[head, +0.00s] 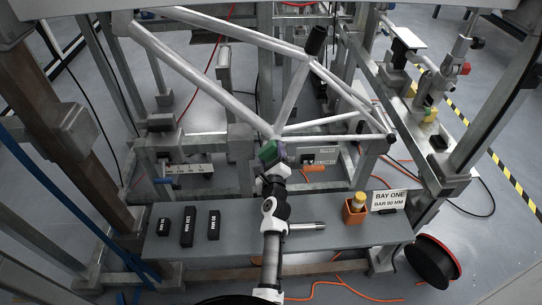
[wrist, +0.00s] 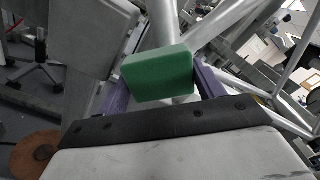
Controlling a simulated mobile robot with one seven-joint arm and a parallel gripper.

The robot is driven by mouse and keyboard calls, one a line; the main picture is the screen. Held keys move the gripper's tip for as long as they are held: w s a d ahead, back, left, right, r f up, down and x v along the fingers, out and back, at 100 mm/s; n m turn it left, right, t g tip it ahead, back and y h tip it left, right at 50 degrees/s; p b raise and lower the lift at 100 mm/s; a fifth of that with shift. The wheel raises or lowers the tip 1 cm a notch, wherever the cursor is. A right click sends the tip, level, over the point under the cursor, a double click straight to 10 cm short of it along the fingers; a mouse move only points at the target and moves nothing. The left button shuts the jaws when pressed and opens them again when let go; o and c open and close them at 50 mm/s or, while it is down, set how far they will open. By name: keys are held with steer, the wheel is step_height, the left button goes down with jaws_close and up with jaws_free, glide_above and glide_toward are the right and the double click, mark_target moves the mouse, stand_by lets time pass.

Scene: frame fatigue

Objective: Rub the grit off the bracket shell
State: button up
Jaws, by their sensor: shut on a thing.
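My gripper (head: 271,152) is shut on a green block (wrist: 160,76), which looks like a scrubbing pad. In the wrist view its purple fingers (wrist: 163,88) stand on either side of the block. The pale bicycle frame (head: 240,40) is in the rig, and its tubes meet just behind my gripper in the head view. The bracket shell at that junction is mostly hidden by my gripper and the block. The block is at or very close to the junction; I cannot tell whether they touch. Tubes (wrist: 163,25) rise behind the block in the wrist view. No grit can be made out.
A grey bench (head: 345,238) holds three dark labelled blocks (head: 187,226), a metal bar (head: 307,226), an orange cup (head: 354,212) with a yellow-topped item, and a BAY ONE sign (head: 389,200). Steel rig posts stand on both sides. A black cable reel (head: 432,262) is at right.

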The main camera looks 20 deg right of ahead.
steer(key=shift+x, duration=0.95)
stand_by(0.3)
steer(key=shift+s+d+f+b, duration=0.15)
steer(key=shift+s+d+b, duration=0.05)
steer(key=shift+d+b, duration=0.45)
steer(key=shift+s+d+b, duration=0.25)
steer(key=shift+d+b, duration=0.1)
steer(key=shift+d, duration=0.3)
steer(key=shift+s+d+b, duration=0.25)
steer(key=shift+d+b, duration=0.1)
steer(key=shift+d, duration=0.3)
steer(key=shift+s+r, duration=0.1)
steer(key=shift+r, duration=0.15)
steer(key=shift+p, duration=0.3)
steer(key=shift+w+a+p, duration=0.25)
steer(key=shift+a+p, duration=0.3)
steer(key=shift+a, duration=0.05)
steer(key=shift+w+a+p, duration=0.3)
steer(key=shift+a+p, duration=0.25)
steer(key=shift+a, duration=0.25)
steer(key=shift+w+a+f, duration=0.1)
steer(key=shift+w+a, duration=0.1)
steer(key=shift+a, duration=0.3)
